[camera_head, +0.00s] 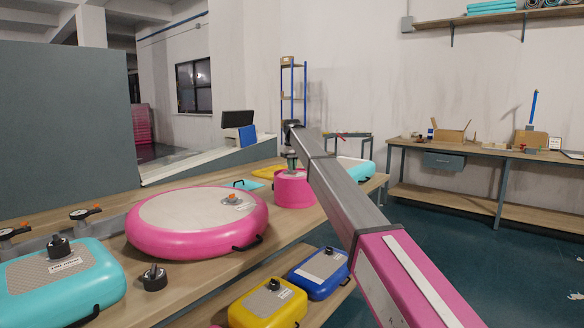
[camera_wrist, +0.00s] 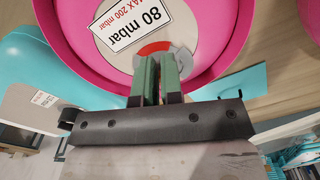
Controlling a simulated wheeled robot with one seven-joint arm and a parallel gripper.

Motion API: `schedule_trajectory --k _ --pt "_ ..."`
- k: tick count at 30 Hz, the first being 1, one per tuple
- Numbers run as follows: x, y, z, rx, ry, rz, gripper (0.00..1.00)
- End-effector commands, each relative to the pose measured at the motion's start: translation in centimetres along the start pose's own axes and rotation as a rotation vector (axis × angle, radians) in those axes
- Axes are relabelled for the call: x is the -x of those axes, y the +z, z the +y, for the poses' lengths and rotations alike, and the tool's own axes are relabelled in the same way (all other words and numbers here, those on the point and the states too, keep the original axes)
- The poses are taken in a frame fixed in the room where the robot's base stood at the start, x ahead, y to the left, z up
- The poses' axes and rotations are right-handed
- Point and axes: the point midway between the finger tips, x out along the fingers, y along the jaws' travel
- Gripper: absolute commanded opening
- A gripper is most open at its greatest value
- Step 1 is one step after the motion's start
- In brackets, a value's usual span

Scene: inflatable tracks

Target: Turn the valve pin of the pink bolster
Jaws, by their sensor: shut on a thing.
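The pink bolster (camera_head: 293,188) stands upright on the long wooden table, beyond the large pink disc. In the wrist view its pink rim (camera_wrist: 235,50) surrounds a pale top with a label reading 80 mbar, MAX 200 mbar (camera_wrist: 131,22) and a red-and-white valve ring (camera_wrist: 152,48). My gripper (camera_head: 291,164) comes down over the bolster's top. In the wrist view its two green-padded fingers (camera_wrist: 160,68) are close together with their tips at the valve, shut on the valve pin. The pin itself is hidden between the fingers.
A large pink disc (camera_head: 150,235) with an orange valve part lies nearer on the table, beside a teal cushion (camera_head: 90,295) and a loose black cap (camera_head: 154,278). Yellow (camera_head: 250,312) and blue (camera_head: 325,285) cushions lie on the lower shelf. A teal piece (camera_head: 355,168) lies behind my arm.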

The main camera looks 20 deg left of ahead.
Motion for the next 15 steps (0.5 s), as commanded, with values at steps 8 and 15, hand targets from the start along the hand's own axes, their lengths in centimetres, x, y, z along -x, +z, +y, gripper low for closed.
schedule_trajectory --k 8,15 --pt "0.04 0.01 0.01 -0.228 0.000 0.000 0.00" --pt "0.04 0.01 0.01 -0.245 0.000 0.000 0.00"
